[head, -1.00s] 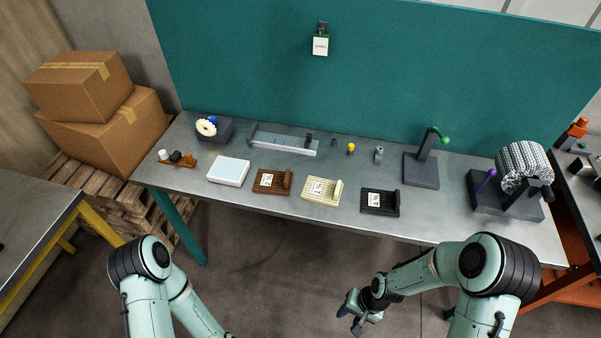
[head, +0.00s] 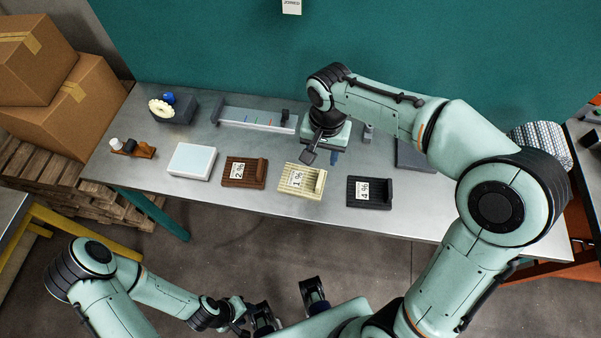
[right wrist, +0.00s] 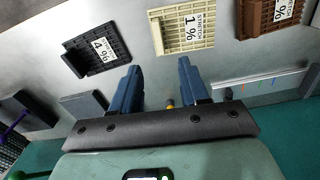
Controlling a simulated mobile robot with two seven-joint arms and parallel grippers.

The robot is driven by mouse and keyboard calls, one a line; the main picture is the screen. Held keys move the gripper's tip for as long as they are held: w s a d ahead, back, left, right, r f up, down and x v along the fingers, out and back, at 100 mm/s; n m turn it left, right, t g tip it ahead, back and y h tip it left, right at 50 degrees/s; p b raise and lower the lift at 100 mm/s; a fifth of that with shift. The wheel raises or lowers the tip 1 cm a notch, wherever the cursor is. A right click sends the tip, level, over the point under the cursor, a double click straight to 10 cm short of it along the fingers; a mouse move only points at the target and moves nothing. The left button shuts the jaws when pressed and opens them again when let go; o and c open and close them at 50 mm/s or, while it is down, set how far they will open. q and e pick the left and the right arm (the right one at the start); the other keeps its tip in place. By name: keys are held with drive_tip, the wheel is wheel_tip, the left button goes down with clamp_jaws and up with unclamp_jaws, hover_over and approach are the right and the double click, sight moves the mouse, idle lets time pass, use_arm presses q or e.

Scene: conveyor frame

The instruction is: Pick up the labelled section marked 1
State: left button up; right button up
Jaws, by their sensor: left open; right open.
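The labelled section marked 1 (head: 312,182) is a cream ribbed tray with a "1 %" label and a raised block at its right end. It lies flat on the grey bench. My right gripper (head: 322,157) is above and just behind it, pointing down. In the right wrist view the open, empty blue fingers (right wrist: 157,75) point toward the cream section (right wrist: 202,38), with a gap between. My left gripper (head: 288,304) is open and empty in front of the bench, low in the head view.
A brown section marked 2 (head: 256,172) lies left of the cream one and a black section marked 4 (head: 381,194) lies right. A white-blue block (head: 191,161) is further left. A clear-topped gauge (head: 250,118) stands behind. My right arm hides part of the bench's right side.

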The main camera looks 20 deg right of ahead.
sight(320, 178)
wheel_tip(320, 178, down, 12)
drive_tip(key=shift+s+b, duration=0.15)
drive_tip(key=shift+b, duration=0.35)
clamp_jaws()
